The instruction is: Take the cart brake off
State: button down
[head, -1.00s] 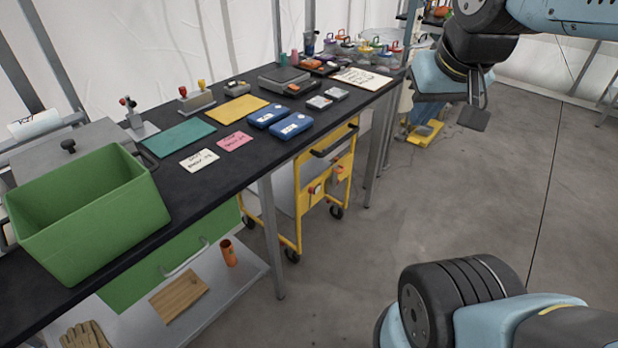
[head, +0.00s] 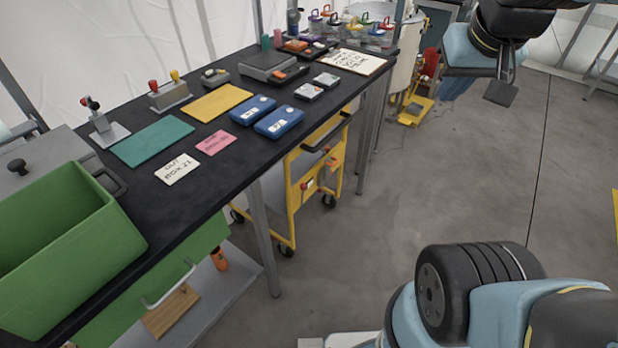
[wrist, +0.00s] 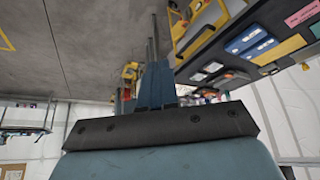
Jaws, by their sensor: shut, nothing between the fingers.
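The yellow-framed cart (head: 292,200) stands on wheels under the black workbench, with a dark push handle at its upper right. A small red part (head: 304,186) on a pale fitting shows on its near end; I cannot tell whether it is the brake. In the wrist view part of the yellow cart frame (wrist: 184,50) shows at the top. My gripper (head: 501,92) hangs at the upper right of the head view, over open floor, well to the right of the cart. It is shut and empty, touching nothing.
The black workbench (head: 225,165) runs along the left, carrying a green bin (head: 60,250), blue boxes (head: 279,122) and cards. Its metal legs stand beside the cart. A yellow-based stand (head: 414,110) is behind. The grey floor right of the cart is clear.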

jog(key=w+f+m, duration=0.2)
jog(key=w+f, duration=2.1)
jog(key=a+f+m+t+y, duration=0.1)
jog(key=a+f+m+y, duration=0.4)
jog(key=f, duration=1)
jog(key=a+f+m+y, duration=0.2)
jog(key=a+f, duration=0.6)
jog(key=f, duration=0.7)
jog(key=w+a+f, duration=0.6)
jog(key=w+a, duration=0.1)
jog(key=w, duration=0.2)
jog(key=shift+a+f+t, duration=0.2)
jog(key=shift+a+t, duration=0.1)
jog(key=shift+a, duration=0.05)
